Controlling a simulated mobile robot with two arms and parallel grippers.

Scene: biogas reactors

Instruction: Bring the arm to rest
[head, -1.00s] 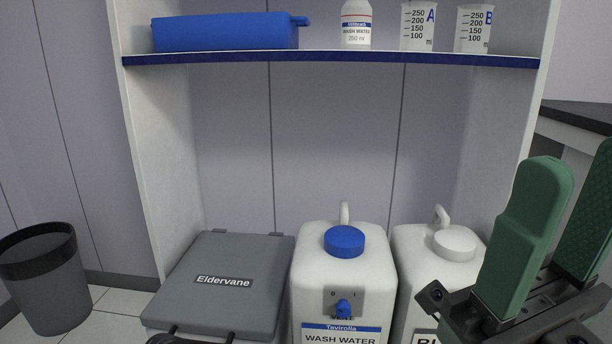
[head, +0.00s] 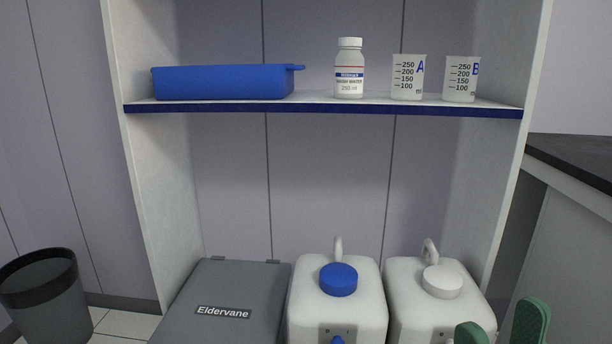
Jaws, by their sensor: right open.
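My right gripper (head: 499,325) shows only as two green fingertips at the bottom right edge of the head view. The fingers are apart with nothing between them. The gripper is in front of the white-capped canister (head: 440,298), and the rest of the right arm is out of frame. My left gripper is not in view.
A shelf (head: 320,107) holds a blue case (head: 225,82), a wash water bottle (head: 349,70), beaker A (head: 408,78) and beaker B (head: 461,80). Below stand a grey Eldervane box (head: 230,285) and a blue-capped canister (head: 337,303). A bin (head: 45,305) is left, a dark counter (head: 575,162) right.

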